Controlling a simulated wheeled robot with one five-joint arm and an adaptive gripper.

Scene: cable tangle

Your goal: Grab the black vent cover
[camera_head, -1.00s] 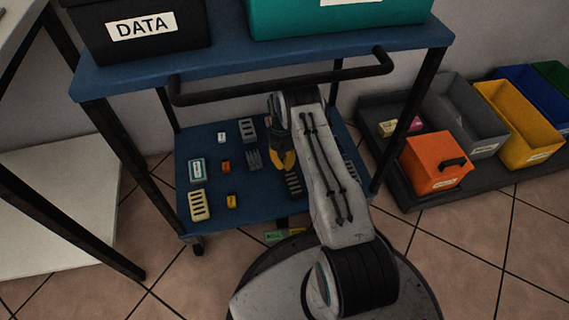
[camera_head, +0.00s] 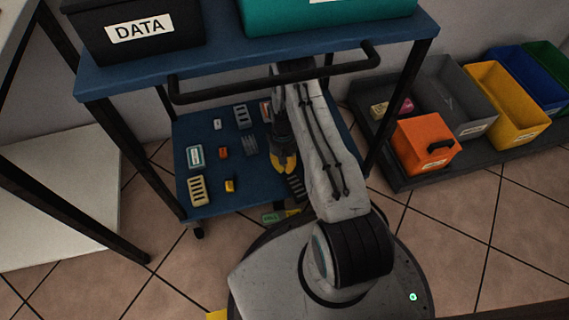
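The black vent cover (camera_head: 296,187), a dark slotted piece, lies on the blue lower shelf of the cart, partly hidden by my arm. My gripper (camera_head: 285,163), with yellow fingertips, points down over the shelf just behind and slightly left of the vent cover. It looks apart from the cover, but its height above the shelf is hard to judge. The fingertips appear close together; whether they are open or shut is unclear. No held object shows.
The lower shelf (camera_head: 205,160) also holds a beige slotted piece (camera_head: 198,190), grey slotted pieces (camera_head: 242,117) and small boxes. The cart's upper deck (camera_head: 250,62) and black handle (camera_head: 275,90) overhang it. Coloured bins (camera_head: 425,145) stand on the right.

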